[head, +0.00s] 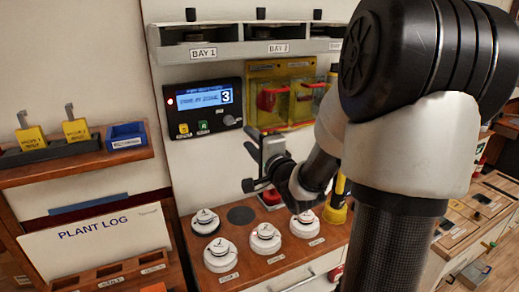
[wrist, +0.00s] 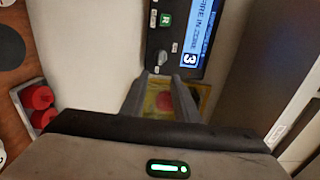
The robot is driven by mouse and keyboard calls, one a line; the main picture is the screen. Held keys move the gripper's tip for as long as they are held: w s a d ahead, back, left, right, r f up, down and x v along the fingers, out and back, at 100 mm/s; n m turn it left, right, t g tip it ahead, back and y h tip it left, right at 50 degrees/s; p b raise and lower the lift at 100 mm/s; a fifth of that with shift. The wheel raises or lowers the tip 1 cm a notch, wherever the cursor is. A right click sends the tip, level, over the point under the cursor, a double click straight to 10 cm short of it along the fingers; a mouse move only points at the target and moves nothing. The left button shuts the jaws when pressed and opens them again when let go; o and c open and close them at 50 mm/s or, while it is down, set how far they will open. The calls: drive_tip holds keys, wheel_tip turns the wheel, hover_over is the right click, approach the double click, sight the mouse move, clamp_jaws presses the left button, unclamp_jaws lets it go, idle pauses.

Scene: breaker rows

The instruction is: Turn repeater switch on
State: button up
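A black panel (head: 203,108) on the white wall has a lit blue display reading roughly "FIRE IN ZONE" with a 3. On it are a yellow-labelled control (head: 184,129), a green R button (head: 203,127) and a small grey knob (head: 228,120). I cannot read which is the repeater switch. My gripper (head: 249,165) is in front of the wall, below and right of the panel, empty. In the wrist view my gripper (wrist: 162,80) has its fingers apart, with the knob (wrist: 163,58) just beyond the tips; I cannot tell the distance.
Yellow boxes with red parts (head: 268,97) stand right of the panel. White round detectors (head: 265,238) sit on the wooden counter below. A shelf with yellow tags (head: 75,129) is at the left.

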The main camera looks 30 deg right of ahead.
drive_tip(key=s, duration=0.5)
drive_tip(key=shift+s, duration=0.35)
